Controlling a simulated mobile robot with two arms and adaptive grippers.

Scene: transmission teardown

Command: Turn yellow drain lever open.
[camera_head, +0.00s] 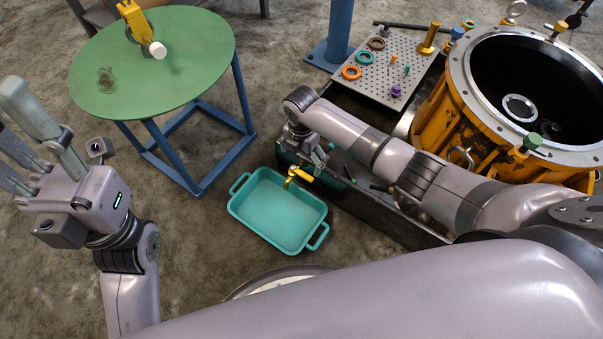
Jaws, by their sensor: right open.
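The yellow drain lever (300,173) sits low on the dark bench's near left side, with its spout over the teal tray (233,208). My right gripper (312,164) points down just above and beside the lever, its fingers open. Whether a finger touches the lever is too small to tell. The gripper hides part of the fitting behind the lever. My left gripper (22,138) is raised at the left edge, far from the lever. Its fingers are spread and empty.
A large yellow housing (455,115) with a round metal rim stands at right. A perforated board (385,68) with rings and small parts lies behind my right arm. A green round table (190,50) carries a yellow tool (135,22). Floor around the tray's left side is clear.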

